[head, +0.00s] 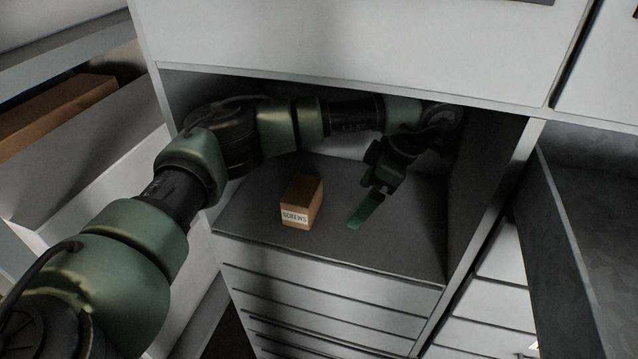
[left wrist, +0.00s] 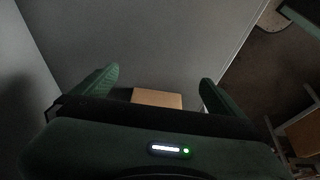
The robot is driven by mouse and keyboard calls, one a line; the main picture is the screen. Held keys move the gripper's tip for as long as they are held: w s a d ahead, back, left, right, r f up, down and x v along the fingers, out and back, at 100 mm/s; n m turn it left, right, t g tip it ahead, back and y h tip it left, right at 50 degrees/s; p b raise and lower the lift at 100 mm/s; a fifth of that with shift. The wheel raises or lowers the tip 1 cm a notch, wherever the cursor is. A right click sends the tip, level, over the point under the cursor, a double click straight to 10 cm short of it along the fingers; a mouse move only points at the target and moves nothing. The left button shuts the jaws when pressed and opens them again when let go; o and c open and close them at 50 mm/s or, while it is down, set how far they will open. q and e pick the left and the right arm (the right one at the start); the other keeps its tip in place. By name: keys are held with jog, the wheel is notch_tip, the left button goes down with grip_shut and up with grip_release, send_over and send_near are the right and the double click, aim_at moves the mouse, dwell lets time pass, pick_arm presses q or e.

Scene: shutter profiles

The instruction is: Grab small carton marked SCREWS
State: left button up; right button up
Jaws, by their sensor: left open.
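The small brown carton (head: 302,202) with a white SCREWS label stands upright on the grey shelf (head: 250,213) inside an open cabinet compartment in the head view. My left gripper (head: 362,212) is open and empty, to the right of the carton and apart from it. In the left wrist view the left gripper's two fingers (left wrist: 160,85) are spread wide, and the carton (left wrist: 157,98) shows between and beyond them, its lower part hidden by the gripper body. My right gripper is in neither view.
Compartment walls close in on the right (head: 475,200) and above. Drawer fronts (head: 320,300) lie below the shelf. At the left a brown box (head: 60,112) sits in another open bay. An open grey bay (head: 590,220) is at the right. The shelf around the carton is clear.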

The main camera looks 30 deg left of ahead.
aim_at(303, 189)
pick_arm(q)
jog(key=a, duration=0.2)
jog(key=s+a+p, duration=0.1)
jog(key=a, duration=0.1)
jog(key=s+a, duration=0.1)
jog(key=a, duration=0.1)
jog(key=shift+s+r, duration=0.2)
jog(key=shift+r, duration=0.15)
jog(key=a, duration=0.3)
jog(key=a+p, duration=0.1)
jog(key=shift+s+a+f, duration=0.1)
jog(key=shift+s+a, duration=0.2)
jog(key=shift+s, duration=0.1)
jog(key=shift+s+a, duration=0.15)
jog(key=shift+a, duration=0.35)
jog(key=p+x, duration=0.1)
jog(key=x, duration=0.3)
jog(key=shift+a+f, duration=0.25)
jog(key=shift+f, duration=0.25)
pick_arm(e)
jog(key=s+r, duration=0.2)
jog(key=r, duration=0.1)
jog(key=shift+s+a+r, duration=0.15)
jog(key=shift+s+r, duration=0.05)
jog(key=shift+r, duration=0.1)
pick_arm(q)
jog(key=c, duration=1.4)
jog(key=shift+o, duration=0.2)
